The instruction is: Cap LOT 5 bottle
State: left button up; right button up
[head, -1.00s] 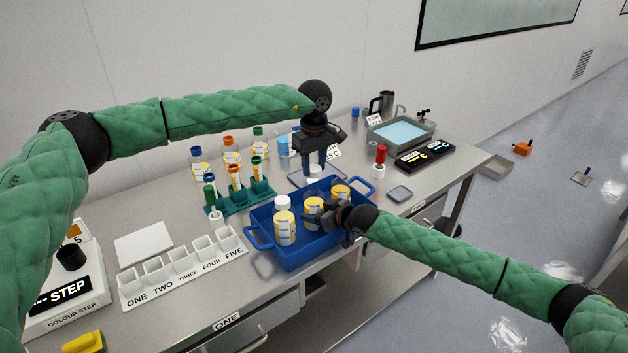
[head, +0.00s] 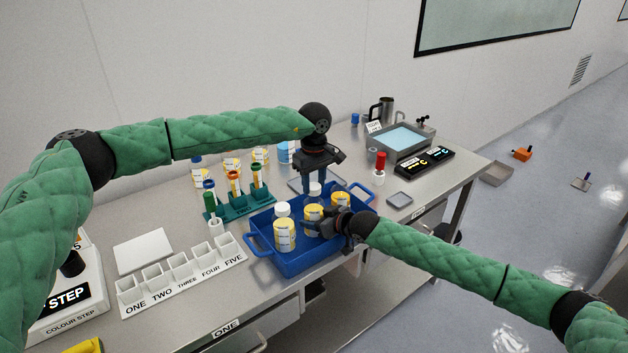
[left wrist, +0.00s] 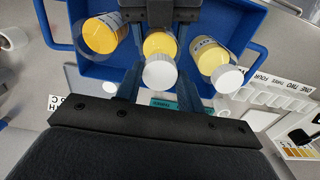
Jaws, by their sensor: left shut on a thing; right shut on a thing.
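My right gripper (head: 328,220) is shut on the middle bottle (head: 312,212), which also shows in the left wrist view (left wrist: 160,44). My left gripper (head: 315,178) is shut on a white cap (head: 315,189) right above that bottle's mouth. The cap (left wrist: 160,74) sits between my left fingers in the left wrist view; I cannot tell whether it is seated. The front-left bottle (head: 284,234) wears a white cap. The back-right bottle (head: 340,197) has no visible cap.
A green rack (head: 238,207) with coloured-top tubes and a white numbered holder (head: 180,276) stand left of the tray. Several bottles stand behind the rack.

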pick_arm(q)
jog(key=shift+f, duration=0.45)
jog(key=shift+f, duration=0.55)
dwell(0.4)
pick_arm(e)
grip_shut()
pick_arm(q)
jog(key=m, duration=0.4)
jog(key=shift+m, duration=0.3)
jog(key=m, duration=0.8)
jog(key=shift+a, duration=0.1)
jog(key=m, duration=0.4)
jog(key=shift+w, duration=0.1)
jog(key=o, duration=0.9)
